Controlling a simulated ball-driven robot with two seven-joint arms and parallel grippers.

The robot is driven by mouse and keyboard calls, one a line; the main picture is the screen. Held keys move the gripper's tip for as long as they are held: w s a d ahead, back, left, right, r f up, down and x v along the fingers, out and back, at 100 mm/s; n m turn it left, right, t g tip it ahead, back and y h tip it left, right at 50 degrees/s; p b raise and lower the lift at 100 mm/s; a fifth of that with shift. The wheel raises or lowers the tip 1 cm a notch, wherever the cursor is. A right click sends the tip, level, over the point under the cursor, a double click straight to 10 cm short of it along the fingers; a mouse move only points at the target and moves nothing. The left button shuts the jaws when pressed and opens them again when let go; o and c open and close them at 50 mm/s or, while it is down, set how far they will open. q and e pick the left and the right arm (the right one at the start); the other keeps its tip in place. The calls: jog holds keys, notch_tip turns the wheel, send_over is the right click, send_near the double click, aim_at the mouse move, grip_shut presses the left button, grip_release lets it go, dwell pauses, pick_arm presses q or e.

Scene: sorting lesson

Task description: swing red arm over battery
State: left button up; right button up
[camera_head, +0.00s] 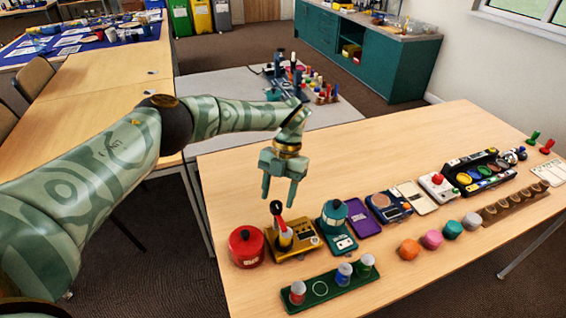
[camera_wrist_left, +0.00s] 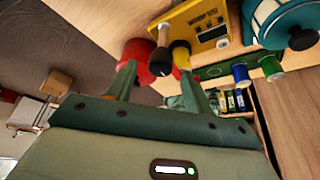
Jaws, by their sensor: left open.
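A yellow battery tester (camera_head: 309,241) stands near the table's left end, and its printed plate shows in the left wrist view (camera_wrist_left: 205,25). Its red arm (camera_head: 280,222) rises at a tilt and ends in a dark knob; it also shows in the left wrist view (camera_wrist_left: 163,36). A yellow battery (camera_head: 285,240) with a dark end is at the arm's foot and appears beside the arm in the left wrist view (camera_wrist_left: 181,57). I cannot tell whether they touch. My left gripper (camera_head: 278,200) is open and empty, pointing down just above the knob. My right gripper is not in view.
More devices and coloured lumps run along the table rightward. The table behind them is clear.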

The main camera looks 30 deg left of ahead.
pick_arm(q)
jog(key=b+v, duration=0.1)
jog(key=v, duration=1.3)
jog(key=shift+r+b, duration=0.25)
jog(key=shift+b, duration=0.05)
